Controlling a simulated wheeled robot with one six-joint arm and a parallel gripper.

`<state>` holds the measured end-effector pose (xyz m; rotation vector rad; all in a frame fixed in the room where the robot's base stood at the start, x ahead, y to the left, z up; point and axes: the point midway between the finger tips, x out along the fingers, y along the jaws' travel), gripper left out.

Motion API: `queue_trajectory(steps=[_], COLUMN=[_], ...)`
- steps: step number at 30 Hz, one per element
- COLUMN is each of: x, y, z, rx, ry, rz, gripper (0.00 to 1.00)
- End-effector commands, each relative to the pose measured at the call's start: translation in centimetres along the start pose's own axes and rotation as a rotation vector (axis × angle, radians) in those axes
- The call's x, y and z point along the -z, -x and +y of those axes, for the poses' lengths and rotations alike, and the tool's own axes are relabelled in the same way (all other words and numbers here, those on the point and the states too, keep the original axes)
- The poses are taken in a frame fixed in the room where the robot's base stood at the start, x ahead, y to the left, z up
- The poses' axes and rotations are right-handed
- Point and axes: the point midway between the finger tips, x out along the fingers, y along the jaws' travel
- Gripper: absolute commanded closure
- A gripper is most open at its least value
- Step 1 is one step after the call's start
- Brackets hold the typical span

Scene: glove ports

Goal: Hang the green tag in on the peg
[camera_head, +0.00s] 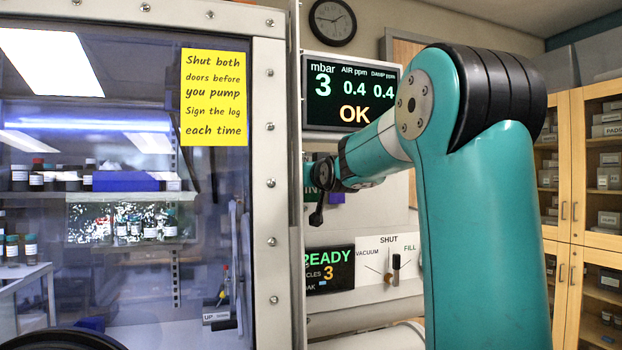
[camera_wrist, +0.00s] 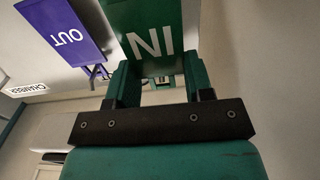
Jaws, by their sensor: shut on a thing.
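The green tag (camera_wrist: 152,32) fills the top middle of the wrist view, its white letters IN upside down. The two fingers of my gripper (camera_wrist: 157,70) stand at its near end, shut on it. In the head view the green tag (camera_head: 322,173) is mostly hidden behind my wrist and gripper, below the black pressure display. A purple tag (camera_wrist: 64,34) marked OUT hangs to the left of the green tag in the wrist view. A sliver of purple (camera_head: 337,198) shows below my wrist in the head view. I cannot make out the peg in either view, nor whether the green tag touches it.
A white CHAMBER label (camera_wrist: 27,88) is at the left of the wrist view. In the head view, the glass box frame (camera_head: 270,180) stands left of my gripper. Below it are the READY panel (camera_head: 330,270) and a valve plate (camera_head: 388,258) with levers.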

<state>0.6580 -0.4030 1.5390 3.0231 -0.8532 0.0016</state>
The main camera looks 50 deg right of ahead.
Motion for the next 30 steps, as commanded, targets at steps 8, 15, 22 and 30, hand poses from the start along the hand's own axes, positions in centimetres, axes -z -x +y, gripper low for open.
queue_trajectory(steps=[8,15,22,30], x=[0.2,0.2,0.1,0.1], y=[0.8,0.8,1.6,2.8], z=[0.0,0.0,0.0,0.0], rx=[0.0,0.0,-0.001,0.0], ry=[0.0,0.0,0.0,0.0], rz=[0.0,-0.001,0.0,0.0], gripper=[0.74,0.74,0.74,0.74])
